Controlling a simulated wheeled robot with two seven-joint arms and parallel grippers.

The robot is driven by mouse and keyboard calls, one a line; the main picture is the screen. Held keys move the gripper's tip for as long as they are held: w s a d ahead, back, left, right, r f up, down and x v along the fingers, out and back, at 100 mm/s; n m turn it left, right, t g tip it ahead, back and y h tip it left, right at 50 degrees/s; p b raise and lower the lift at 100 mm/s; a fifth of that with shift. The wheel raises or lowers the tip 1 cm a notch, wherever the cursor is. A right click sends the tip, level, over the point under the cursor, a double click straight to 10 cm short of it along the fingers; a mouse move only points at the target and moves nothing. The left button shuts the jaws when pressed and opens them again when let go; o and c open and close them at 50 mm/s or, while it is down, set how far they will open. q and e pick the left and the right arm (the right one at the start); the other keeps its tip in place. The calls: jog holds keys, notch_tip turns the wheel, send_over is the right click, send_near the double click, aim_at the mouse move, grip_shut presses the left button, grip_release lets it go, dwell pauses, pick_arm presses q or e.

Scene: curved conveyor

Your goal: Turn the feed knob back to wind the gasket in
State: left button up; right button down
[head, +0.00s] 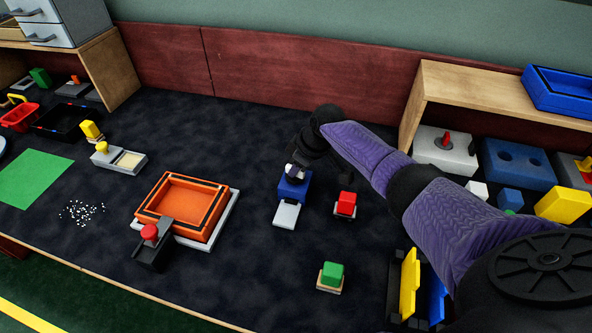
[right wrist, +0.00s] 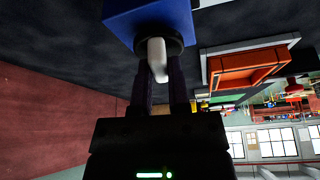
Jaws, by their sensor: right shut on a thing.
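A small blue box (head: 293,191) stands on the dark table near the middle of the head view, with a light grey plate (head: 286,215) at its front. No gasket can be made out on the plate. My right gripper (head: 297,168) is at the top of the blue box and largely covers the knob there. In the right wrist view the blue box (right wrist: 145,18) is at the top. The pale knob (right wrist: 157,58) sits on a dark round disc, between the two fingers, which are shut on it. My left gripper is not in view.
A red block (head: 346,202) stands just right of the blue box, and a green block (head: 332,273) is nearer the front edge. An orange tray (head: 143,214) lies to the left. A wooden shelf (head: 470,84) stands at the right. The table between tray and box is clear.

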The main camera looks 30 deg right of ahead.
jog(key=shift+n+y+b, duration=0.3)
jog(key=shift+n+b, duration=0.25)
jog(key=shift+n, duration=0.25)
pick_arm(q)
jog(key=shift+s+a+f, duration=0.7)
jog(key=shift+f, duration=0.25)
pick_arm(e)
jog(key=shift+n+g, duration=0.3)
pick_arm(q)
jog(key=shift+b, duration=0.3)
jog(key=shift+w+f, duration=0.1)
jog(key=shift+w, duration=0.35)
pick_arm(e)
jog(key=c, duration=0.7)
grip_release()
jog(key=shift+o, duration=0.5)
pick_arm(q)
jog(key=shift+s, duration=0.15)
